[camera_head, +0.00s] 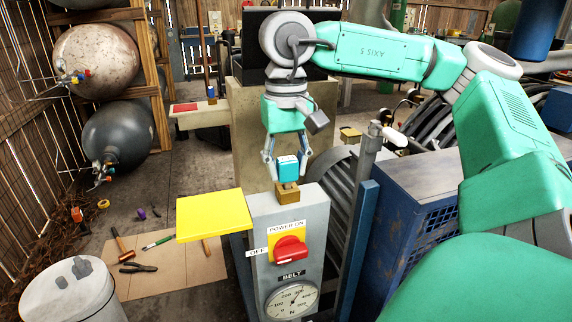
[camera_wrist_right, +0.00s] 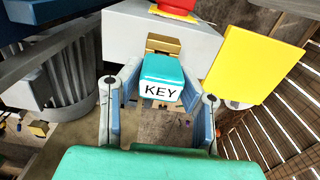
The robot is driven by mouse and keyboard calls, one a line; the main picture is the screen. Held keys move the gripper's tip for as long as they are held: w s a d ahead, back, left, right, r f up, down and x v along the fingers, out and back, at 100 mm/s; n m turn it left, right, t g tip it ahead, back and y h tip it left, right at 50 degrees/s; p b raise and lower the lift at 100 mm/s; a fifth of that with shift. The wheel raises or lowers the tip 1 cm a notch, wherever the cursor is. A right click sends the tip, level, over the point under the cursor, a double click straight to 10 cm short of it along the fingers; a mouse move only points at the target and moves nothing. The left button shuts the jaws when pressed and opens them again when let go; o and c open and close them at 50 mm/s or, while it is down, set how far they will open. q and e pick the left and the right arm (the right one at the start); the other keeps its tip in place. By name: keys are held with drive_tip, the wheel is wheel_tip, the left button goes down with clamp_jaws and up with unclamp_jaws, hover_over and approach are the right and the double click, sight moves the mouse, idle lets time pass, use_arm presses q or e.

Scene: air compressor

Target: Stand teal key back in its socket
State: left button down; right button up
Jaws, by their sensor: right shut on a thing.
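The teal key (camera_head: 288,168) is a small block between the fingers of my right gripper (camera_head: 287,171), which is shut on it. The key looks upright in the head view. In the right wrist view the key (camera_wrist_right: 162,70) shows a white face lettered KEY, between the gripper's fingers (camera_wrist_right: 160,100). The brass socket (camera_head: 287,194) sits on top of the grey control box (camera_head: 313,215), directly below the key. It also shows behind the key in the right wrist view (camera_wrist_right: 163,45). I cannot tell whether the key touches the socket or is seated in it. My left gripper is out of view.
A yellow panel (camera_head: 212,214) sticks out left of the box. The red power switch (camera_head: 290,249) and a gauge (camera_head: 292,301) are on its front. A blue post (camera_head: 361,245) and blue cabinet (camera_head: 408,215) stand to the right. Tools lie on a floor board (camera_head: 185,262).

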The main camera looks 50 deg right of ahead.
sight(286, 157)
drive_tip(key=shift+f, duration=0.35)
drive_tip(key=o, duration=1.2)
drive_tip(key=shift+o, duration=0.2)
wheel_tip(286, 157, up, 12)
drive_tip(key=shift+w+f, duration=0.1)
